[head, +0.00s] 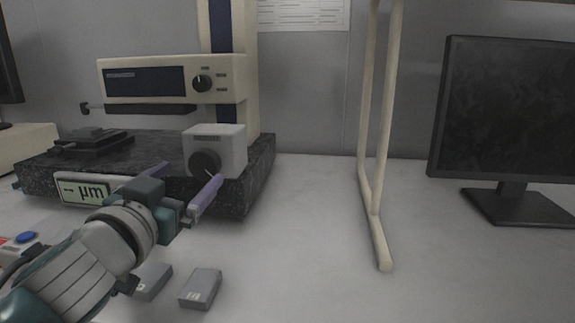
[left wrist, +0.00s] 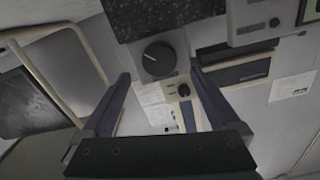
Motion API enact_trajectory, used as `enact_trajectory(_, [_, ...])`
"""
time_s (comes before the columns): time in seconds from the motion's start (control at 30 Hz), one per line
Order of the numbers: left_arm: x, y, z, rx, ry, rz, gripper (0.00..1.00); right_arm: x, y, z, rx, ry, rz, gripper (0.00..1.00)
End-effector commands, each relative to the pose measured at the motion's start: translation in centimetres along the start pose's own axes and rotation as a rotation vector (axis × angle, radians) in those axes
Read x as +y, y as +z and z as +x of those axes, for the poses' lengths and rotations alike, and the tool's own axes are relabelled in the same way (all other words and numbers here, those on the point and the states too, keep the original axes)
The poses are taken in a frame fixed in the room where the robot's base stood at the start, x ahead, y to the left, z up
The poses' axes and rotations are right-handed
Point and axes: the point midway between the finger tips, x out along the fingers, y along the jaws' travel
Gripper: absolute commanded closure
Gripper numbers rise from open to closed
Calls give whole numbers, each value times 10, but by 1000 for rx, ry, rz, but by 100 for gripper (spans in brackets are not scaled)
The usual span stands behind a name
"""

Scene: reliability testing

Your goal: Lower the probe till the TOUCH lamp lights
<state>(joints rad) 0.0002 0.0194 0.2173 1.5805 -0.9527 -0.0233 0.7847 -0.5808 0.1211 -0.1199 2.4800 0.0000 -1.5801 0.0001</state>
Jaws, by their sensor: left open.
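The measuring instrument has a cream head (head: 150,78) with a small dial and a thin dark probe arm (head: 138,108) below it, above the dark granite base (head: 255,160). A white box with a black round knob (head: 205,162) stands at the base's front right; the knob also shows in the left wrist view (left wrist: 158,60). My left gripper (head: 182,184) is open in front of this box, its fingers apart and empty. In the wrist view the knob lies ahead between the fingers, not gripped. A display (head: 85,190) reads "-- µm". I cannot make out a lit TOUCH lamp.
Two small grey blocks (head: 201,288) lie on the table near my left arm. A box with a blue button (head: 25,237) is at the left edge. A cream frame leg (head: 378,215) and a monitor (head: 505,110) stand right. The table between is clear.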

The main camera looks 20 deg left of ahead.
Motion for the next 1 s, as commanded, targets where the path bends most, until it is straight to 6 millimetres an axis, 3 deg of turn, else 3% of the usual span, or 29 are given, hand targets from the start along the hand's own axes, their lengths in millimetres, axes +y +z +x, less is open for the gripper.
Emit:
enact_trajectory(0.1, [0,1,22,2,0,3,4,0,2,6,0,2,-3,100])
enact_trajectory(0.3, [0,1,43,1,0,3,4,0,3,11,0,2,-3,100])
enact_trajectory(0.67, [0,0,47,-1,0,2,5,0,3,11,0,2,-3,100])
enact_trajectory(1.0, [0,0,47,-1,1,3,43,-1,3,11,1,-2,2,100])
